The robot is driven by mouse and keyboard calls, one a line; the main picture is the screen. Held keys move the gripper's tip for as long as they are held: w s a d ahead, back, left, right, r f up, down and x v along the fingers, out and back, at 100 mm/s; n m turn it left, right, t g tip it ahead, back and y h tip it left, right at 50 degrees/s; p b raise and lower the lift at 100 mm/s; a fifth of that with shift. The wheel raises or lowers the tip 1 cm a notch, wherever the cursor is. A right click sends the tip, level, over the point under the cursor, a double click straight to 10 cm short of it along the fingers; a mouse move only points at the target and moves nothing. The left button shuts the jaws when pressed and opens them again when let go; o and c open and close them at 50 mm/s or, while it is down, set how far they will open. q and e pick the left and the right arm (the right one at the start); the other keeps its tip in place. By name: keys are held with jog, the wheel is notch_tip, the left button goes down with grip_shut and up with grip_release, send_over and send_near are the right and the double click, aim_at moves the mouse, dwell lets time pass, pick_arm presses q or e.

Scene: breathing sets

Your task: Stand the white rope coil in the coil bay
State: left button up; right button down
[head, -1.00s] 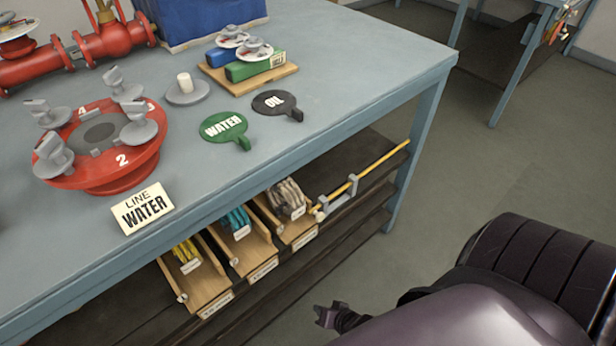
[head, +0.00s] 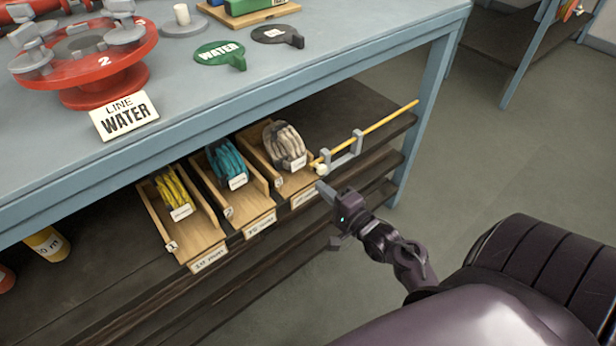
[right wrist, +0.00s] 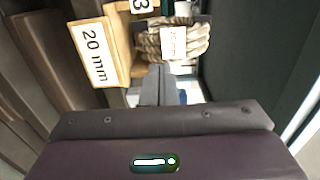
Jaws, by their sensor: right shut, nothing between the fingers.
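The white rope coil (head: 284,142) sits in the right-hand wooden bay (head: 258,168) on the shelf under the bench, towards its back end, with a pale tag on it. It looks upright, though its base is hidden. In the right wrist view the coil (right wrist: 177,38) shows just beyond my fingertips, beside a "20 mm" label (right wrist: 95,53). My right gripper (head: 322,187) is shut and empty, in front of this bay's front end and apart from the coil. My left gripper is not in view.
A teal coil (head: 226,162) and a yellow coil (head: 174,195) sit in the neighbouring bays. A yellow rod (head: 385,121) rests in a grey bracket (head: 343,152) right of the white coil. The bench edge (head: 300,90) overhangs the shelf.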

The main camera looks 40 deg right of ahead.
aim_at(300, 169)
jog(key=w, duration=0.5)
jog(key=shift+a+b, duration=0.2)
jog(key=shift+b, duration=0.15)
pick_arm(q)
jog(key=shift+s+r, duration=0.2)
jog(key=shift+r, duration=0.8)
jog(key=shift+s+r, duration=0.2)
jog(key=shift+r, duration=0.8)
pick_arm(e)
jog(key=shift+w, duration=0.7)
jog(key=shift+w+r, duration=0.1)
jog(key=shift+w, duration=0.3)
jog(key=shift+w+a, duration=0.1)
jog(key=shift+w, duration=0.4)
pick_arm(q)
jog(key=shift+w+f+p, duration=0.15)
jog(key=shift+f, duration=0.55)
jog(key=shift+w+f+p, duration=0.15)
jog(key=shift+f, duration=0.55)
pick_arm(e)
jog(key=shift+w, duration=0.4)
jog(key=shift+a, duration=0.1)
